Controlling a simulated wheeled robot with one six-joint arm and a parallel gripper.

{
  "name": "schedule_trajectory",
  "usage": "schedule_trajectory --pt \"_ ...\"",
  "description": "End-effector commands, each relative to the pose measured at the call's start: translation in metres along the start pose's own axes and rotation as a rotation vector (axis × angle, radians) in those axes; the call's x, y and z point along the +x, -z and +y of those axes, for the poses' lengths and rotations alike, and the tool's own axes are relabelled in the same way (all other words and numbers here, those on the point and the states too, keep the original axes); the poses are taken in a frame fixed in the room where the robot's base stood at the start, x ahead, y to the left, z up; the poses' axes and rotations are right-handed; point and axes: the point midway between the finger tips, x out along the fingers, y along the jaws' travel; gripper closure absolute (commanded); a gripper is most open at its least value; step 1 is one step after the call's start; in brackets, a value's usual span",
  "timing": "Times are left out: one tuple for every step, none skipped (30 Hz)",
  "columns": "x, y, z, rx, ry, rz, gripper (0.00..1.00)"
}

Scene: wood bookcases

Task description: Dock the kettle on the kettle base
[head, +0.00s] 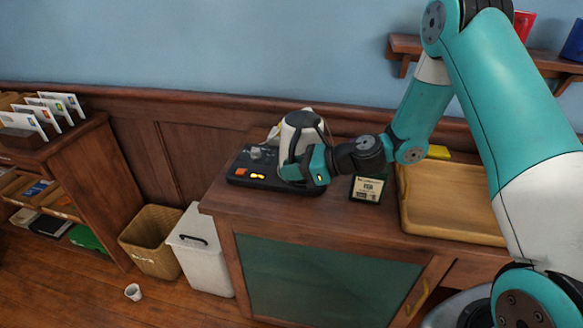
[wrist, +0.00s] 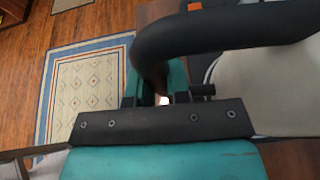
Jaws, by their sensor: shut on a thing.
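The kettle (head: 302,133) has a white body and a black handle, and is at the left end of the wooden cabinet top. My gripper (head: 296,169) is at its front and is shut on the kettle's black handle (wrist: 215,30), which passes between the teal fingers (wrist: 158,88) in the wrist view. The pale kettle body (wrist: 270,92) is right of the fingers there. The black kettle base (head: 240,172), with orange lit parts on its front, lies under and left of the kettle. My gripper hides the kettle's foot, so I cannot tell whether it touches the base.
A small dark framed card (head: 368,189) stands right of my gripper. A wooden tray (head: 450,231) is further right. A white bin (head: 204,262) and a wicker basket (head: 150,253) stand on the floor to the left. A small white cup (head: 133,292) is on the floor.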

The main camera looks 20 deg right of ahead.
Motion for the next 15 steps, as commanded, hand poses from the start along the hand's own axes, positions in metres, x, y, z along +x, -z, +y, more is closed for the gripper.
schedule_trajectory --pt "0.0004 -0.0001 -0.0006 -0.004 0.001 -0.003 1.00" --pt "0.0006 0.0005 -0.0006 -0.004 0.001 -0.003 1.00" --pt "0.0009 0.0012 -0.0006 -0.004 0.001 -0.003 1.00" --pt "0.0011 0.0017 -0.0006 -0.004 0.001 -0.003 1.00" --pt "0.0013 0.0022 -0.0006 -0.003 0.001 -0.003 1.00" --pt "0.0011 0.0017 -0.0006 -0.004 0.001 -0.003 0.76" --pt "0.0011 0.0016 -0.0006 -0.004 0.001 -0.003 0.73" --pt "0.0011 0.0017 -0.0006 -0.003 0.001 -0.003 0.73" --pt "0.0011 0.0019 -0.0005 -0.003 0.001 -0.002 0.73" --pt "0.0011 0.0019 -0.0005 -0.003 0.001 -0.002 0.73" --pt "0.0011 0.0021 -0.0004 -0.002 0.001 -0.002 0.73" --pt "0.0011 0.0022 -0.0004 -0.002 0.001 -0.002 0.73" --pt "0.0013 0.0038 0.0003 0.002 -0.001 0.002 0.73" --pt "0.0012 0.0038 0.0003 0.002 -0.001 0.002 0.73" --pt "0.0005 0.0036 0.0002 0.002 0.000 0.002 0.73"
